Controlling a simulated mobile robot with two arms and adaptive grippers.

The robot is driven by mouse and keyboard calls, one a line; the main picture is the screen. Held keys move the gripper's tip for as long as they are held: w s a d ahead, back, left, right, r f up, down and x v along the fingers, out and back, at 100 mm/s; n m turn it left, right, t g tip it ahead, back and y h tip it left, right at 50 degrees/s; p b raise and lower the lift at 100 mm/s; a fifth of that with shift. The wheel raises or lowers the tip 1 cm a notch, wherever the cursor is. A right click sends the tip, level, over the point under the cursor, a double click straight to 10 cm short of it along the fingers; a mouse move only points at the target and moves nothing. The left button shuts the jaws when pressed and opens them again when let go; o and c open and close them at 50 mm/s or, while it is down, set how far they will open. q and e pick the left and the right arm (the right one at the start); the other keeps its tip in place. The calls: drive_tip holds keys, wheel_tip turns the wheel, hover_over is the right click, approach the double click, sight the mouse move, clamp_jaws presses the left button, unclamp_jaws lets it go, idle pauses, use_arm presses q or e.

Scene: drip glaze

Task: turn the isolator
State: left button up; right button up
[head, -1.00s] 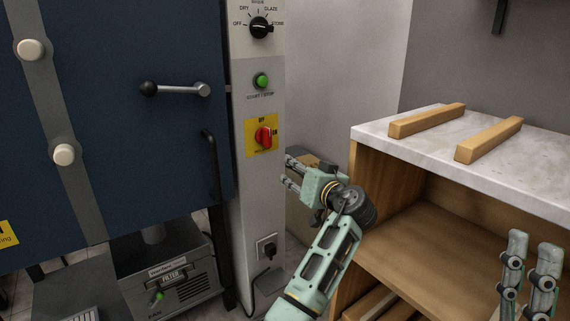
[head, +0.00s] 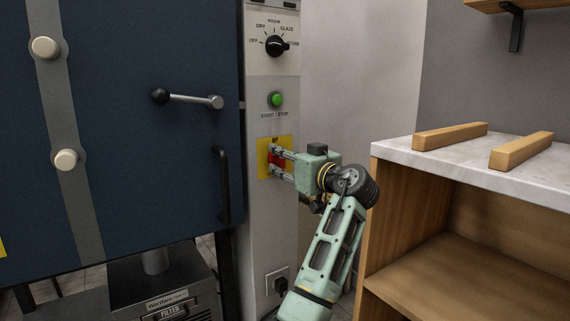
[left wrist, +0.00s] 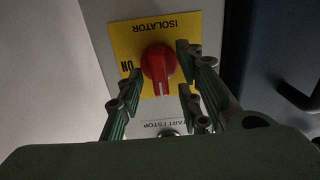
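The isolator is a red rotary knob (left wrist: 158,64) on a yellow plate (left wrist: 124,44), upside down in the left wrist view. The knob's white mark points down in that picture, away from the ON label at its left. In the head view the knob (head: 278,158) shows partly between my left gripper's fingers, on the yellow plate (head: 264,168). My left gripper (head: 273,160) is open in front of the plate. In the left wrist view its fingers (left wrist: 158,84) stand on both sides of the knob with gaps; contact is not visible. My right gripper is out of view.
The grey panel also carries a green start/stop button (head: 276,99) and a black mode dial (head: 277,46). The blue kiln door (head: 150,150) with its lever handle (head: 195,99) stands at left. A wooden shelf with a pale top (head: 470,174) stands close at right.

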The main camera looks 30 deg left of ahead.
use_arm(q)
drive_tip(key=shift+a, duration=0.15)
drive_tip(key=shift+c, duration=0.6)
clamp_jaws()
